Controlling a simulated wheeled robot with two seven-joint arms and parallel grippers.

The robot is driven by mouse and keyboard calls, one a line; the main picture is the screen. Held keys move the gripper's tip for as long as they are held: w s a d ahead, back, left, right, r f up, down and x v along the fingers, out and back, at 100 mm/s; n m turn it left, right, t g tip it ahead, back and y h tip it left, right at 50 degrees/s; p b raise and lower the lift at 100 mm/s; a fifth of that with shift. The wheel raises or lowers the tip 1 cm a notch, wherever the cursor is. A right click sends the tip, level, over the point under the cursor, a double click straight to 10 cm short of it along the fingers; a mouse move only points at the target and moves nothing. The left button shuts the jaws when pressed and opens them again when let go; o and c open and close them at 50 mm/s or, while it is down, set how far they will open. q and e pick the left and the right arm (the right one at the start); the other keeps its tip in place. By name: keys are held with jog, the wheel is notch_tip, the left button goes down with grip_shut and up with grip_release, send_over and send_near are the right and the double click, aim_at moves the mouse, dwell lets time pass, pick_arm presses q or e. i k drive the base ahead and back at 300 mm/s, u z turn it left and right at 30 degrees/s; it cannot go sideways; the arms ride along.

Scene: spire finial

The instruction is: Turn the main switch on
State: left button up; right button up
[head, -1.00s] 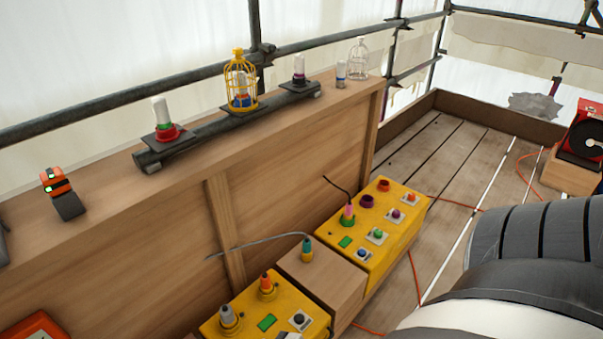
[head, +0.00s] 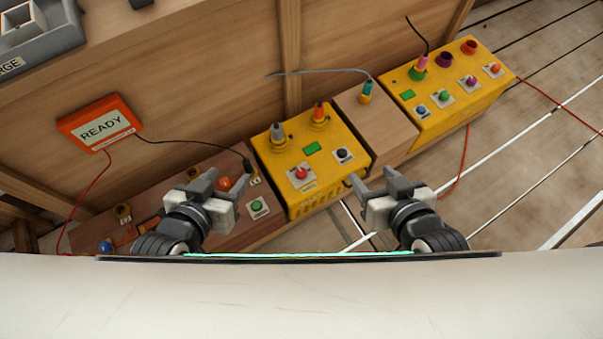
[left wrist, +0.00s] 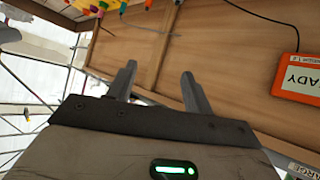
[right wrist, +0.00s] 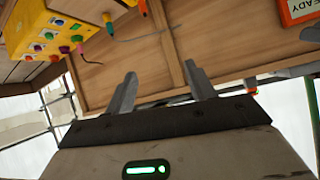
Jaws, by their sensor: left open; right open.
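No part is legibly marked as the main switch. The middle yellow box (head: 289,207) carries a red button (head: 301,173), a black button (head: 343,154) and a green patch (head: 312,148). A low brown board (head: 150,192) left of it carries a green button (head: 257,207), orange parts (head: 223,184) and a blue knob (head: 105,247). My left gripper (head: 228,180) is open and empty over the brown board, hiding part of it. My right gripper (head: 372,177) is open and empty, at the right of the middle yellow box in the picture. Neither visibly holds anything.
An orange READY box (head: 100,122) is on the wooden wall, with a black and a red cable. A wooden block (head: 376,123) and another yellow box (head: 442,88) stand right of the middle one. Plank floor (head: 540,130) with an orange cable lies in front.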

aim_at(300, 173)
jog(key=u, duration=1.85)
jog(key=k, duration=0.75)
jog(key=z, duration=0.85)
jog(key=i, duration=0.55)
jog(key=z, duration=0.05)
